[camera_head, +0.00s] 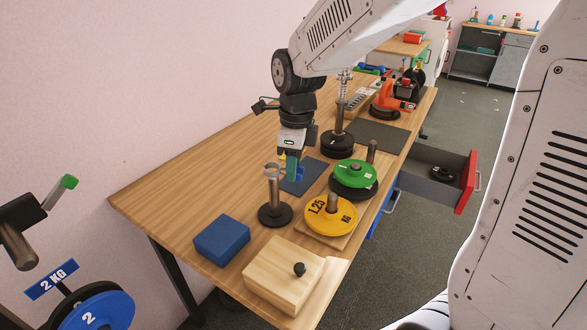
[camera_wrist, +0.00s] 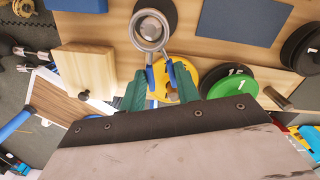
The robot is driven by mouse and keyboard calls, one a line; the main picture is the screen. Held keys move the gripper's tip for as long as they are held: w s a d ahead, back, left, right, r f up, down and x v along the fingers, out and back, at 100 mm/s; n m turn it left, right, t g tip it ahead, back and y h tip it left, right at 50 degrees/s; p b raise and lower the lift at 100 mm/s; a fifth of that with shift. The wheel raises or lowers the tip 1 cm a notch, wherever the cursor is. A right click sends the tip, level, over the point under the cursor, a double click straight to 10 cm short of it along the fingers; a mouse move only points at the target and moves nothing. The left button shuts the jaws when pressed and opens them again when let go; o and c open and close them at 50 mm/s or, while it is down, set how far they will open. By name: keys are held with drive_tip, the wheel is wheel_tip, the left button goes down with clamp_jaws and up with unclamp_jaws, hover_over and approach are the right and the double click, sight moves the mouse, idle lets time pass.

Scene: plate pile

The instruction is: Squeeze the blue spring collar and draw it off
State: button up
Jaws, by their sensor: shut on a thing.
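The blue spring collar has a silver ring (camera_wrist: 150,30) and two blue handles (camera_wrist: 150,78). My gripper (camera_wrist: 160,82) is shut on the handles, its green fingers on either side of them. In the head view my gripper (camera_head: 292,172) is at the upper end of a silver post (camera_head: 274,190) on a round black base (camera_head: 275,214). The ring shows at the top of this post in the head view (camera_head: 272,167). In the wrist view it lies over the base; I cannot tell whether it is around the post or just above it.
A blue block (camera_head: 221,240) and a wooden box with a black knob (camera_head: 285,275) stand in front. A yellow plate (camera_head: 318,222) and a green plate (camera_head: 354,173) sit on posts to the right. A red-fronted drawer (camera_head: 466,182) is open at the right.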

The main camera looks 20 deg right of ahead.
drive_tip(key=shift+r, duration=1.35)
